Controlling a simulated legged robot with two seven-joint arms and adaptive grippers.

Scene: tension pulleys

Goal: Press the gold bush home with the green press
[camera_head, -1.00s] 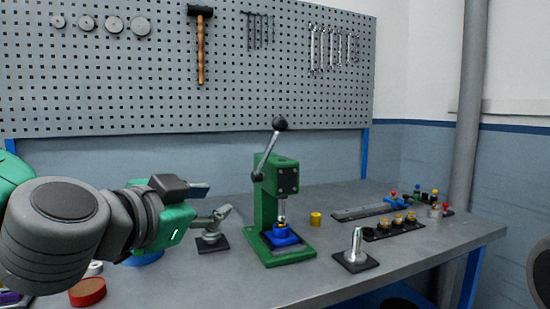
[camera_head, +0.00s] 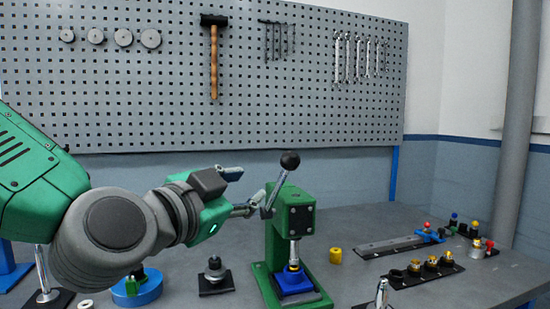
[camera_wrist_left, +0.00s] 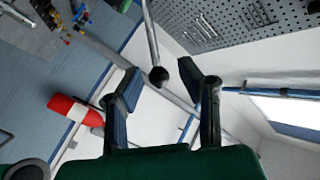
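The green press (camera_head: 290,222) stands on the bench in the head view. Its lever (camera_head: 279,186) points up and tilts right, ending in a black knob (camera_head: 290,160). Under the ram is a blue holder (camera_head: 293,283), with a small gold bit, likely the gold bush (camera_head: 294,267), showing at the ram's foot. My left gripper (camera_head: 243,191) is open just left of the lever, one finger higher than the other. In the left wrist view the knob (camera_wrist_left: 158,76) appears between the spread fingers, and I see no grip on it. My right gripper is not in view.
A yellow cylinder (camera_head: 335,255) stands right of the press. A black strip with several gold-topped parts (camera_head: 431,264) lies further right. A dark stand (camera_head: 215,276) and a blue round block (camera_head: 137,290) sit left of the press. A pegboard (camera_head: 180,80) is behind.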

